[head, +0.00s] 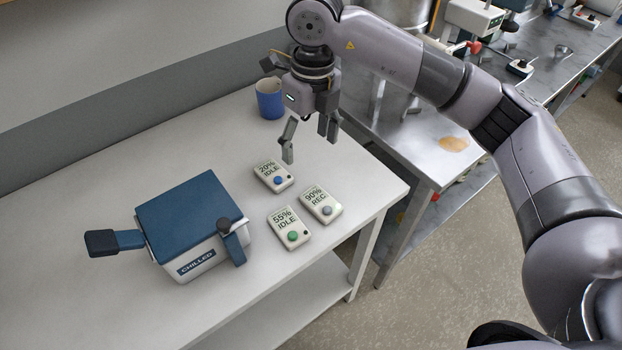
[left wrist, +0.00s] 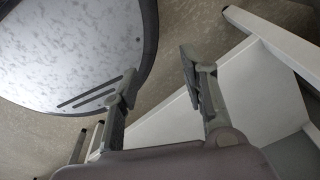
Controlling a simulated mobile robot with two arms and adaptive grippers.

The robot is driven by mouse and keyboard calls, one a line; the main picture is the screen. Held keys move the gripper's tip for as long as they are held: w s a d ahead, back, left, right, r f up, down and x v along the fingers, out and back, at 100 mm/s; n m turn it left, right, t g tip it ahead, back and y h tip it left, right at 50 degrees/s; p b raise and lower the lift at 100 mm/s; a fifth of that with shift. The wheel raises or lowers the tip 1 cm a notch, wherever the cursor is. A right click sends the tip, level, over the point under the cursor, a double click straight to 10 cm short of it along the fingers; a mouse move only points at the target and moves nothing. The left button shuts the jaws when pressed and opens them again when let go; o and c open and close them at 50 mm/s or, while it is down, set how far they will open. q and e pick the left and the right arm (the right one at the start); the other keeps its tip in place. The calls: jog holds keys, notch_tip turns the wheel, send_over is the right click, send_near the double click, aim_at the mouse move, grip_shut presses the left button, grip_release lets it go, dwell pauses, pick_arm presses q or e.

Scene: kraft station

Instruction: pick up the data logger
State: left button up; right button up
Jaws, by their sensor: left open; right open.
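Three small white data loggers lie on the white table. One reads "20% IDLE" with a blue button (head: 273,177). One reads "90% REC" with a grey button (head: 321,204). One reads "55% IDLE" with a green button (head: 288,228). My right gripper (head: 309,150) is open and empty, pointing down above the table, behind the "20% IDLE" logger in the head view. My left gripper (left wrist: 158,78) is open and empty in the left wrist view, with floor and the white table's frame beyond it. It does not show in the head view.
A blue-lidded box marked "CHILLED" (head: 196,262) with handles stands left of the loggers. A blue mug (head: 270,98) stands near the wall. A metal bench (head: 425,160) with equipment adjoins on the right. The table's left part is clear.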

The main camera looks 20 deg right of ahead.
jog(key=w+d, duration=0.1)
jog(key=p, duration=0.4)
send_over(315, 196)
jog(key=shift+h, duration=0.3)
notch_tip(315, 196, down, 10)
jog(key=shift+a+f, duration=0.1)
jog(key=shift+f, duration=0.5)
jog(key=shift+s+f+p, duration=0.1)
jog(key=shift+f+p, duration=0.1)
jog(key=shift+p, duration=0.1)
notch_tip(315, 196, down, 4)
jog(key=shift+f+p, duration=0.25)
jog(key=shift+p, duration=0.85)
jog(key=shift+f, duration=0.15)
jog(key=c, duration=0.7)
pick_arm(q)
notch_tip(315, 196, up, 7)
jog(key=s, duration=0.1)
jog(key=shift+f, duration=0.15)
pick_arm(e)
jog(key=c, duration=0.6)
